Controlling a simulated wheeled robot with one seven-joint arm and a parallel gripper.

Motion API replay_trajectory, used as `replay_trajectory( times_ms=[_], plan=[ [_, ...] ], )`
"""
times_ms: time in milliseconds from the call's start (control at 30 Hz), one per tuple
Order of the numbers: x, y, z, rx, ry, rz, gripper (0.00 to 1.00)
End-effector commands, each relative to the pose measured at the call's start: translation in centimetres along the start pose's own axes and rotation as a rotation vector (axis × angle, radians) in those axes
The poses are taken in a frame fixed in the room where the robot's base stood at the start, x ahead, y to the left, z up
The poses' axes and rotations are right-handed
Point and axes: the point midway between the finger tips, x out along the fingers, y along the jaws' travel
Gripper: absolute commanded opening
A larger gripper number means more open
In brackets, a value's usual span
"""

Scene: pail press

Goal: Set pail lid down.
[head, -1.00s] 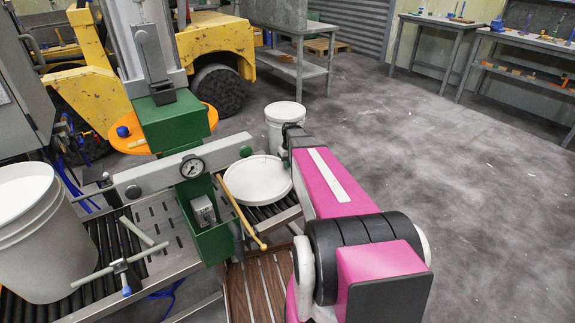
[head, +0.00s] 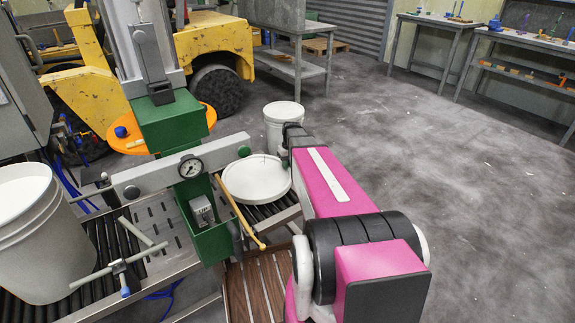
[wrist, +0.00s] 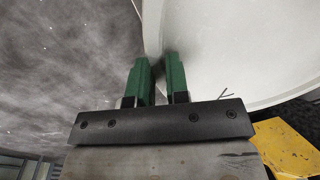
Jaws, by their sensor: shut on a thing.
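The white pail lid (head: 258,180) is a shallow round disc with a raised rim, over the far right end of the roller conveyor. My gripper (head: 286,158) is at its right edge, partly hidden by my arm in the head view. In the wrist view the two green fingers (wrist: 160,76) are shut on the rim of the lid (wrist: 235,50), which fills the upper right. The lid looks about level. I cannot tell whether its underside touches the rollers.
A green press (head: 182,130) with a gauge and grey crossbar stands left of the lid. A wooden-looking rod (head: 240,212) lies close by the lid's left. An open white pail (head: 38,255) stands at left, a closed white pail (head: 280,130) behind. Floor at right is clear.

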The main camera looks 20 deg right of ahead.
Motion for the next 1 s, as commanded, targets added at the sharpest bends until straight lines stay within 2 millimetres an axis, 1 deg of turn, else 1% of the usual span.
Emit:
replay_trajectory(
  times_ms=[167, 1000],
  plan=[
    [0.2, 0.0, 0.0, 0.0, 0.0, -0.001, 0.0],
    [2.6, 0.3, 0.0, 0.0, 0.0, -0.001, 0.0]
  ],
)
